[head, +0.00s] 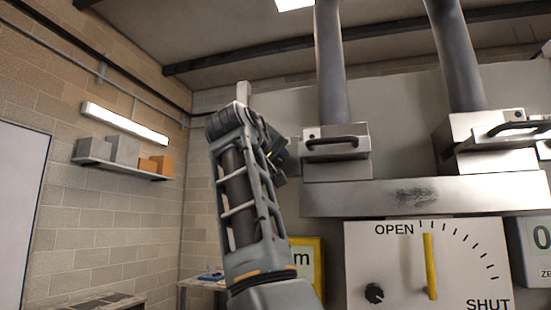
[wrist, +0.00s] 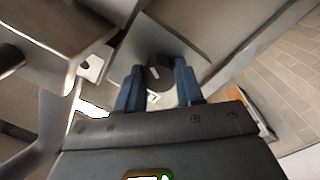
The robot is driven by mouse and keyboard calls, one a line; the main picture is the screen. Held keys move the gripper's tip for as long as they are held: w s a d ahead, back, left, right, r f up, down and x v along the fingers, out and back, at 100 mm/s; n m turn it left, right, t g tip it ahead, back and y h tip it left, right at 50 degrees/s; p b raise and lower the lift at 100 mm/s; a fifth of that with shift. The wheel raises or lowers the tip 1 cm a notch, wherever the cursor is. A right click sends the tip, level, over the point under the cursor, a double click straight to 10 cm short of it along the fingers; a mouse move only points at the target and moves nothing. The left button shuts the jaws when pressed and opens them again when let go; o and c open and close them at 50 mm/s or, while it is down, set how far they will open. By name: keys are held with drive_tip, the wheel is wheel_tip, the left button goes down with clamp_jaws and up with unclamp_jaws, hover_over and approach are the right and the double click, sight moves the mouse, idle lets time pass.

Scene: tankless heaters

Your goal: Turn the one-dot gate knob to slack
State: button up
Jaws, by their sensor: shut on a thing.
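In the wrist view, my gripper (wrist: 157,88) has its two blue fingers on either side of a dark round knob (wrist: 160,73) and is shut on it. The knob has a pale mark on its face and stands in front of a grey plate (wrist: 196,62). I cannot read any dots or a slack label there. In the head view, my gripper (head: 284,158) is beside the left metal box, partly hidden by my wrist, and the held knob is hidden.
A panel (head: 460,260) marked OPEN and SHUT has a yellow pointer (head: 430,265) near OPEN and another black knob (head: 374,293). Metal boxes with black handles (head: 335,141) sit under thick grey pipes (head: 330,65). A shelf with boxes (head: 122,152) hangs on the left wall.

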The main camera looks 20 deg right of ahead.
drive_tip(key=shift+n, duration=0.5)
drive_tip(key=shift+c, duration=0.2)
drive_tip(key=n, duration=0.4)
drive_tip(key=shift+n, duration=0.4)
drive_tip(key=n, duration=0.5)
drive_tip(key=shift+n+t, duration=0.3)
drive_tip(key=shift+t, duration=0.1)
drive_tip(key=n, duration=0.5)
drive_tip(key=shift+n+y, duration=0.3)
drive_tip(key=shift+n, duration=0.1)
drive_tip(key=n, duration=0.5)
drive_tip(key=shift+n+t, duration=0.3)
drive_tip(key=shift+n, duration=0.1)
drive_tip(key=shift+f, duration=0.1)
drive_tip(key=o, duration=1)
drive_tip(key=shift+s, duration=0.1)
drive_tip(key=shift+o, duration=0.2)
